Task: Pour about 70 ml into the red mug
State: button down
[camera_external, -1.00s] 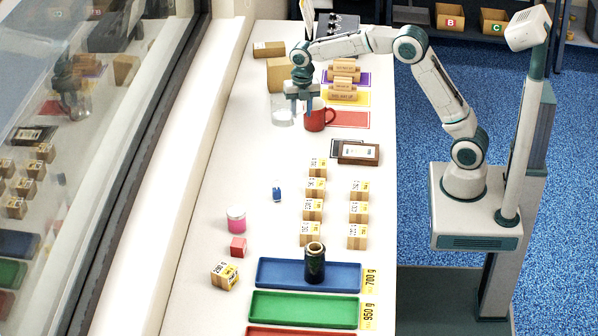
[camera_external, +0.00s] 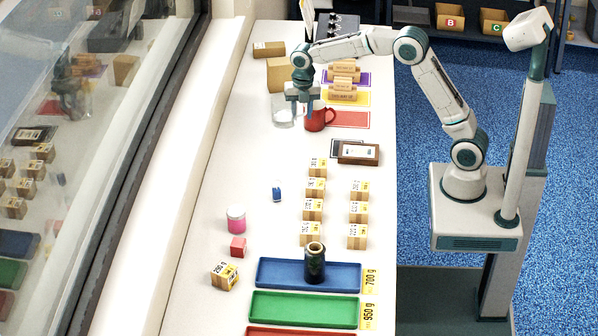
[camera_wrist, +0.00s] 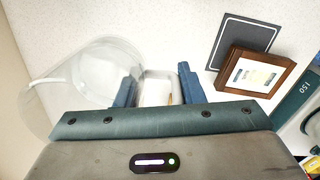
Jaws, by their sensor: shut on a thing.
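The red mug (camera_external: 317,119) stands on the white bench near its far end, with its handle to the right. A clear jug (camera_external: 282,112) is just left of the mug. My gripper (camera_external: 302,103) is shut on the jug's handle, above and beside the mug. In the wrist view the clear jug (camera_wrist: 88,82) fills the left, its handle (camera_wrist: 157,88) between my fingertips (camera_wrist: 158,88). I cannot tell the liquid level in the jug or the mug; the mug's inside is mostly hidden by my gripper.
A red mat (camera_external: 350,119) lies right of the mug. A cardboard box (camera_external: 279,75) stands behind the jug. A wooden-framed block (camera_external: 358,153), also in the wrist view (camera_wrist: 256,73), sits nearer, beside a dark sheet. Several labelled blocks (camera_external: 313,209) stand further forward.

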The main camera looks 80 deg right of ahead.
jog(key=f+m+b, duration=0.1)
jog(key=f+m, duration=0.1)
jog(key=s+a+f+m+b, duration=0.1)
jog(key=m, duration=0.1)
jog(key=f+m+b, duration=0.1)
jog(key=f+m, duration=0.1)
jog(key=shift+s+a+f, duration=0.2)
jog(key=shift+s+f, duration=0.1)
jog(key=shift+s, duration=0.05)
jog(key=shift+s+a+f+m+b, duration=0.1)
jog(key=shift+s+f+m+b, duration=0.1)
jog(key=shift+f+m, duration=0.25)
jog(key=shift+s+a+f+m+b, duration=0.1)
jog(key=shift+f+m+b, duration=0.15)
jog(key=shift+m, duration=0.4)
jog(key=shift+d, duration=0.15)
jog(key=shift+s+d+r+t+y+b, duration=0.2)
jog(key=shift+d+r+t+y+b, duration=0.1)
jog(key=shift+y+b, duration=0.25)
jog(key=shift+s+d+r+t+y+b, duration=0.25)
jog(key=shift+d+r+t+y+b, duration=0.3)
jog(key=shift+y, duration=0.6)
jog(key=r+t+y+p, duration=0.1)
jog(key=y, duration=0.1)
jog(key=d+r+t+y+p, duration=0.1)
jog(key=r+y, duration=0.1)
jog(key=s+d+r+t+y+p, duration=0.1)
jog(key=y, duration=0.1)
jog(key=shift+s+r+y, duration=0.1)
jog(key=shift+r+y, duration=0.2)
